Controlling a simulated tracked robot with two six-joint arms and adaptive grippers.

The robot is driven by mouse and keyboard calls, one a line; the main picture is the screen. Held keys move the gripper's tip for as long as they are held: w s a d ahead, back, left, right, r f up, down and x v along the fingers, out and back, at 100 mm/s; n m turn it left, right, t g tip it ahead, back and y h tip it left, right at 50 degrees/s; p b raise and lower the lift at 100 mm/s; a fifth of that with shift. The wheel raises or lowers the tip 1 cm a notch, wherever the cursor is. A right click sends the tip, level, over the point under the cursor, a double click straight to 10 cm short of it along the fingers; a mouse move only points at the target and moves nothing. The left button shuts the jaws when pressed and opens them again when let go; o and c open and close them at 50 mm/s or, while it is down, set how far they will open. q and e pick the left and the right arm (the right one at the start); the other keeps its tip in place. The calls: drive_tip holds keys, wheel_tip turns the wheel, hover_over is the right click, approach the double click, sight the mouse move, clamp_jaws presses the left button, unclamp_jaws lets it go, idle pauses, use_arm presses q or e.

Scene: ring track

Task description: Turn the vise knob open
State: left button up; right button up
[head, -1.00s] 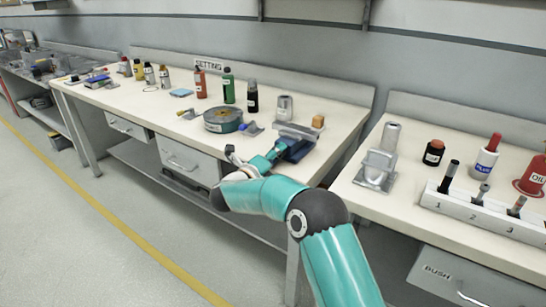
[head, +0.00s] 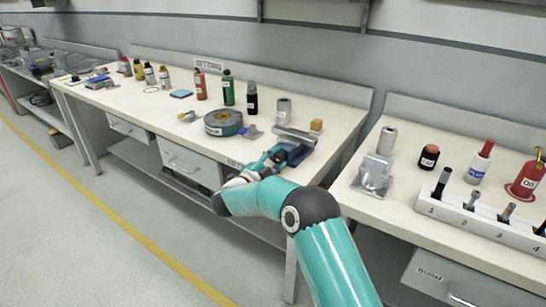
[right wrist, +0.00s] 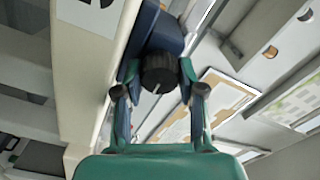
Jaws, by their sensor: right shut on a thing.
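The vise (head: 293,151) is blue with a pale grey bar across its top and sits at the front right of the white middle bench. Its black knob (right wrist: 158,73), with a white mark, faces the right wrist camera. My right gripper (head: 267,163) is at the front of the vise; in the right wrist view the gripper (right wrist: 159,82) has its teal fingers on either side of the knob, shut on it. In the head view the knob is hidden by the gripper. My left gripper is not in view.
A green-grey round tin (head: 223,124) stands left of the vise, with a grey cylinder (head: 284,108) and a small orange block (head: 316,126) behind it. The right bench (head: 405,208) holds a metal stand (head: 374,173) and a numbered rack (head: 480,216). A gap separates the benches.

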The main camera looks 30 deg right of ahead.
drive_tip(key=n+p, duration=0.1)
drive_tip(key=n, duration=0.2)
drive_tip(key=n+p, duration=0.1)
drive_tip(key=shift+s+d+p, duration=0.15)
drive_tip(key=shift+d+p, duration=0.1)
drive_tip(key=shift+p, duration=0.05)
drive_tip(key=n+p, duration=0.1)
drive_tip(key=n, duration=0.1)
drive_tip(key=shift+n, duration=0.4)
drive_tip(key=shift+f+n+p, duration=0.15)
drive_tip(key=shift+n+p, duration=0.15)
drive_tip(key=shift+f, duration=0.1)
drive_tip(key=o, duration=1.1)
drive_tip(key=shift+o, duration=0.2)
drive_tip(key=shift+a, duration=0.1)
